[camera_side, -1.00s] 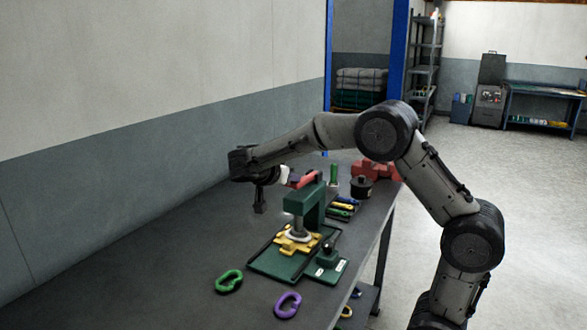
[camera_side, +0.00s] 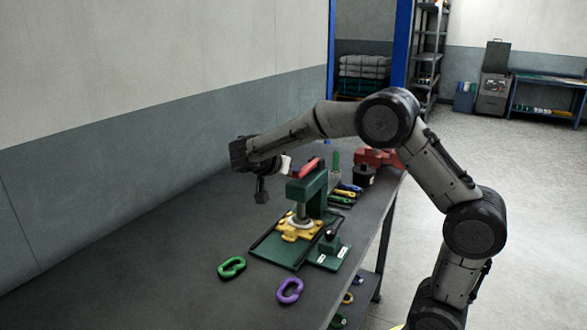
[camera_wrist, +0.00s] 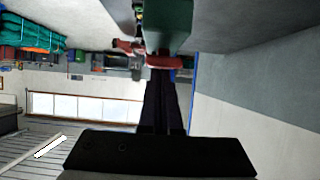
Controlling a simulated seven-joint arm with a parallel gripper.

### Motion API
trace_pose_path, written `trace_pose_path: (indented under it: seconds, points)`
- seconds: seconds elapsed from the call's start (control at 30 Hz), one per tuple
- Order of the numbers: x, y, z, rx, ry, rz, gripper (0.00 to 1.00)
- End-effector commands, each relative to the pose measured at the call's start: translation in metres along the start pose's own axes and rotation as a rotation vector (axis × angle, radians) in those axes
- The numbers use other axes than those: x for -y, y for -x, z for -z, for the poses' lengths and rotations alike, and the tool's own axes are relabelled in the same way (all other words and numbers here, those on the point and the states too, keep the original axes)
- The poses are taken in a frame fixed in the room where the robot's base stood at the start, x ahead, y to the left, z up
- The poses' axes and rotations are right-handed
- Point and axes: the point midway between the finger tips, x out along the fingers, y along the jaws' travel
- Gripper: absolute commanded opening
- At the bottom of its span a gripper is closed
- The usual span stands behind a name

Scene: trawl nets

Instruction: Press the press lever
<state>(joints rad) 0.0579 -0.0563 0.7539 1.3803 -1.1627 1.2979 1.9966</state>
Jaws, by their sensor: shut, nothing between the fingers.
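A green press (camera_side: 309,196) stands on the dark bench, with a red press lever (camera_side: 304,168) raised at its top. Below its ram is a yellow fixture (camera_side: 299,230) on a green base. My gripper (camera_side: 262,197) hangs to the left of the lever, pointing down, shut and empty. In the side view it looks apart from the lever. In the wrist view the closed fingers (camera_wrist: 161,88) reach up to just below the red lever (camera_wrist: 166,62) in the picture, with the green press (camera_wrist: 168,25) beyond; contact cannot be told there.
A green ring (camera_side: 232,268) and a purple ring (camera_side: 290,291) lie on the near bench. A small green box with a black knob (camera_side: 329,252) sits beside the press base. A black pot (camera_side: 363,176) and a red object (camera_side: 378,158) stand behind. The bench left of the press is clear.

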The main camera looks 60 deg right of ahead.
Motion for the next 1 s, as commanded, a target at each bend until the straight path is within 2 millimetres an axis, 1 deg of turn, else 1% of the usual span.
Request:
trace_pose_path:
  seconds: [0.17, 0.2, 0.4, 0.5, 0.6, 0.7, 0.8, 1.0]
  points:
    - [0.000, 0.016, 0.034, -0.008, -0.016, 0.004, 0.00]
    - [0.001, 0.027, 0.029, -0.007, -0.010, 0.009, 0.00]
    - [0.001, 0.071, 0.021, -0.011, -0.012, 0.008, 0.00]
    - [0.001, 0.088, 0.018, -0.011, -0.014, 0.008, 0.00]
    - [0.000, 0.101, 0.015, -0.011, -0.016, 0.006, 0.00]
    - [0.000, 0.109, 0.014, -0.012, -0.017, 0.005, 0.00]
    - [0.000, 0.112, 0.014, -0.012, -0.018, 0.004, 0.00]
    - [-0.001, 0.113, 0.014, -0.013, -0.019, 0.003, 0.00]
